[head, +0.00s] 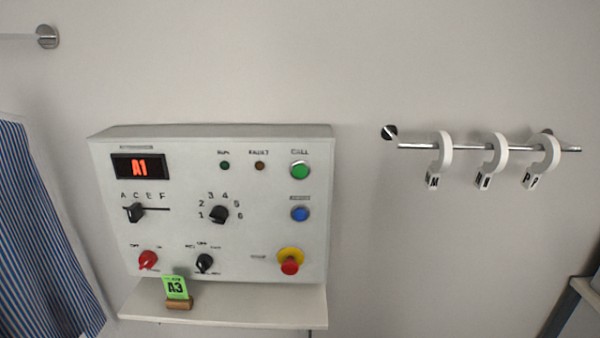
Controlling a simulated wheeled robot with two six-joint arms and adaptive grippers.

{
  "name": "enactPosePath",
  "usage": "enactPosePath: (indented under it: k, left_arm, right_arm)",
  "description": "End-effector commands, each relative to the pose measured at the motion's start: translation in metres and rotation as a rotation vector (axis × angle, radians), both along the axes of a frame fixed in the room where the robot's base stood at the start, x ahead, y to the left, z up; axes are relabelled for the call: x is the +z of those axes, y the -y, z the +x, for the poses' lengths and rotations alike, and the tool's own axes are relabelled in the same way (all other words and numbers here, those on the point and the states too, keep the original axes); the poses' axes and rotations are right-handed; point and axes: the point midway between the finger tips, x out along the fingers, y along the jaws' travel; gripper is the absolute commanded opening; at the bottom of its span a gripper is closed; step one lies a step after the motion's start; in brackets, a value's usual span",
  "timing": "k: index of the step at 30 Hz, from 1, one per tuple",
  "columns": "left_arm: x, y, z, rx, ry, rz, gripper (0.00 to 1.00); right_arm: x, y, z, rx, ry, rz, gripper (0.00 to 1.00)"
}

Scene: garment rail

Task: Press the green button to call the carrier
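The green button (300,170) sits at the upper right of the white control panel (130,215), under the label CALL. It is round with a light rim, and nothing covers it. The small run lamp (224,165) and fault lamp (260,165) look dark. No carrier can be made out. Neither of my grippers is in the head view.
Below the green button are a blue button (300,214) and a red stop button (289,266) on yellow. A rail (470,147) with white size rings is at right, striped cloth (35,230) at left.

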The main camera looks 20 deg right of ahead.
Motion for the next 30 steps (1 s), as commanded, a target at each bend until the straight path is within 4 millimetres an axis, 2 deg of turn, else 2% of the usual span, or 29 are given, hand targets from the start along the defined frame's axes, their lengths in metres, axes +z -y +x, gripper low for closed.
enactPosePath:
  k: [1, 6, 7, 30]
  left_arm:
    - [0.0, -0.0001, -0.0001, 0.0, 0.0, 0.0, 0.53]
    - [0.0, -0.0001, -0.0001, 0.0, 0.0, 0.0, 0.53]
    - [0.0, -0.0002, -0.0001, 0.0, 0.0, 0.0, 0.53]
    - [0.0, -0.0002, 0.0, 0.0, 0.0, 0.0, 0.53]
  right_arm:
    - [0.0, -0.0004, 0.0001, 0.0, 0.0, 0.001, 0.29]
    - [-0.0001, -0.0012, 0.0002, -0.001, 0.0, 0.002, 0.01]
    - [-0.0001, -0.0012, 0.0002, -0.001, 0.0, 0.002, 0.0]
    - [-0.0001, -0.0011, 0.0001, -0.001, 0.0, 0.001, 0.0]
